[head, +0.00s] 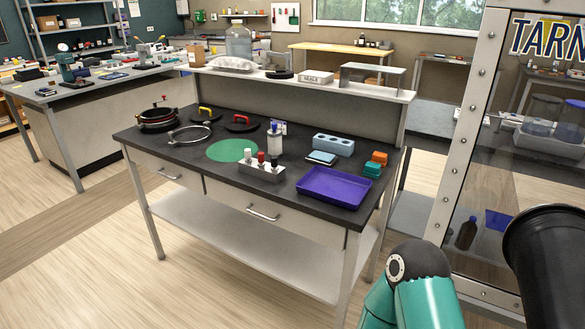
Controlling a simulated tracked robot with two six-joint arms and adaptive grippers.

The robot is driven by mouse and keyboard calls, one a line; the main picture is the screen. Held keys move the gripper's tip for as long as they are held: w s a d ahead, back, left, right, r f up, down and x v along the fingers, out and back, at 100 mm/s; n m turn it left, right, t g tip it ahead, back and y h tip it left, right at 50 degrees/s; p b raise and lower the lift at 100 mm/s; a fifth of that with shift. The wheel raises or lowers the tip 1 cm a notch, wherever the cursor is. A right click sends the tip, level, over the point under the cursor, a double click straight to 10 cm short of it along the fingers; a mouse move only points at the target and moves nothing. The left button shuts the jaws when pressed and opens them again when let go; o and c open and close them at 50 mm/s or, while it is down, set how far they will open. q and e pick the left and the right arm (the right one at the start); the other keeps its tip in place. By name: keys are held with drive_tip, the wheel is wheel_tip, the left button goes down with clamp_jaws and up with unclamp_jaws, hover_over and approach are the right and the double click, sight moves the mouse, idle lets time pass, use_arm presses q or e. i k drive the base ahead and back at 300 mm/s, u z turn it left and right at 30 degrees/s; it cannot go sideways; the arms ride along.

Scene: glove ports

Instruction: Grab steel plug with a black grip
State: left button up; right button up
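A small metal block (262,172) stands near the front of the dark-topped workbench (300,210). It holds a row of small upright pieces with a white top (249,156), a red top (261,157) and a black top (274,161). The black-topped piece, at the right end, looks like the steel plug with a black grip; its lower part is hidden in the block. Neither of my grippers shows. A teal arm link of mine rises at the bottom right, well away from the bench.
A riveted, glazed enclosure (470,135) stands at right. Floor before the bench is clear.

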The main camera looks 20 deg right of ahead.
sight(273, 159)
drive_tip(key=z, duration=0.1)
drive_tip(key=i, duration=1)
drive_tip(key=u, duration=0.05)
